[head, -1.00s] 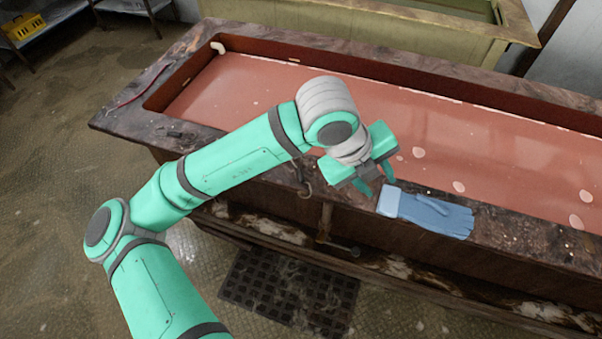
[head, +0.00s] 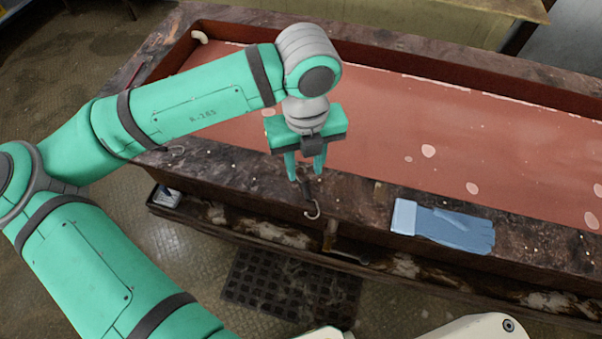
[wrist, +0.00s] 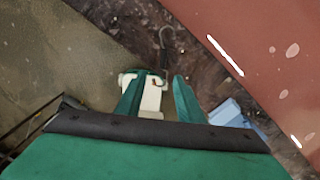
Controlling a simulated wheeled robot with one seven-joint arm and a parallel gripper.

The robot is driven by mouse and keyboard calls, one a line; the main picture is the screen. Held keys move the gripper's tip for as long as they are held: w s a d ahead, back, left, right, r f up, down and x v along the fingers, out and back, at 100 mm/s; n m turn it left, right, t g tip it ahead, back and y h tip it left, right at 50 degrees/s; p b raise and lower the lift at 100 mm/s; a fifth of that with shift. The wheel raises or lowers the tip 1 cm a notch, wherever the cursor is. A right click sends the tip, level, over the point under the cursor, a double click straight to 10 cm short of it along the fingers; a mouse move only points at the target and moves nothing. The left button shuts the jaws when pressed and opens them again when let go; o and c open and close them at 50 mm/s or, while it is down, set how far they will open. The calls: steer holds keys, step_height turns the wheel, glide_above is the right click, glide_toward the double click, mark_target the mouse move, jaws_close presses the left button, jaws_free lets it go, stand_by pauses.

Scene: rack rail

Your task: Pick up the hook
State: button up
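A blue glove (head: 443,226) lies on the rim to the right of my gripper. The long tank (head: 390,120) holds reddish liquid with pale floating patches. A dark floor grate (head: 290,290) lies in front. A small container (head: 166,196) sits on a low ledge at left.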

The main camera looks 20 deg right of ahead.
glide_above(306, 190)
steer(key=f, duration=0.4)
steer(key=shift+s+a+f, duration=0.15)
steer(key=shift+a+f, duration=0.05)
steer(key=shift+a, duration=0.15)
steer(key=shift+s+d+f, duration=0.1)
steer(key=shift+s+f, duration=0.05)
steer(key=shift+f, duration=0.4)
steer(key=shift+w+d+f, duration=0.15)
steer(key=shift+w+f, duration=0.05)
steer(key=shift+f, duration=1.1)
steer(key=shift+w+d+f, duration=0.1)
steer(key=shift+w+f, duration=0.05)
steer(key=shift+f, duration=1.15)
steer(key=shift+c, duration=0.3)
jaws_close()
